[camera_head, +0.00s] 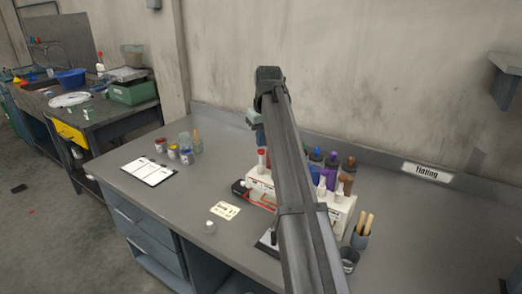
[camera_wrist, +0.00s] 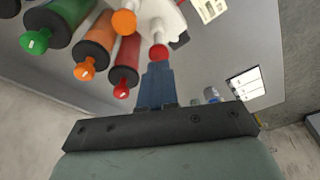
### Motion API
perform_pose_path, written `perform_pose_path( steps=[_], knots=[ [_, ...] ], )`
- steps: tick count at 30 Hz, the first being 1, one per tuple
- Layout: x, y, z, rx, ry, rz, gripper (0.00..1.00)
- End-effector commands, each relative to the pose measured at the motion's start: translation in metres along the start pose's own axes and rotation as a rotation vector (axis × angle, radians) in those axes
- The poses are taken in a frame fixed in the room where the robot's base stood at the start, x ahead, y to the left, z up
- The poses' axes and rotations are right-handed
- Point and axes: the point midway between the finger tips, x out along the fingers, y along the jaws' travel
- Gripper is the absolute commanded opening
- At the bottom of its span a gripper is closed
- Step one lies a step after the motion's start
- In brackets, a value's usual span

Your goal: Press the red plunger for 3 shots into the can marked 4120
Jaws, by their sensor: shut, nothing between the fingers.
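My gripper (camera_head: 259,138) is shut and empty, its fingers pointing down over the dispenser rack. In the wrist view the blue fingertips (camera_wrist: 157,66) lie just below a round red plunger head (camera_wrist: 158,52) in the picture; I cannot tell whether they touch it. In the head view a red-topped plunger (camera_head: 261,154) stands at the left end of the white rack (camera_head: 340,212), just under the fingers. Another red knob (camera_wrist: 121,91) sits on a dark red canister beside it. No can marking 4120 is readable, and my arm hides part of the rack and the bench before it.
Purple (camera_head: 315,155) and brown (camera_head: 347,175) canisters stand along the rack. Small jars (camera_head: 186,157) and a clipboard (camera_head: 150,171) lie to the left. A yellowish card (camera_head: 224,210), a small clear-and-white item (camera_head: 209,227) and a cup of sticks (camera_head: 360,238) are nearer.

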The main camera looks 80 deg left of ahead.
Motion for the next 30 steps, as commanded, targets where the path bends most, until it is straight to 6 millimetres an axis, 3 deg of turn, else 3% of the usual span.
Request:
perform_pose_path(
  steps=[16, 30],
  knots=[
    [0.001, 0.0, 0.0, 0.0, 0.0, 0.0, 0.0],
    [0.014, 0.0, 0.003, 0.0, -0.001, 0.0, 0.0]
  ],
)
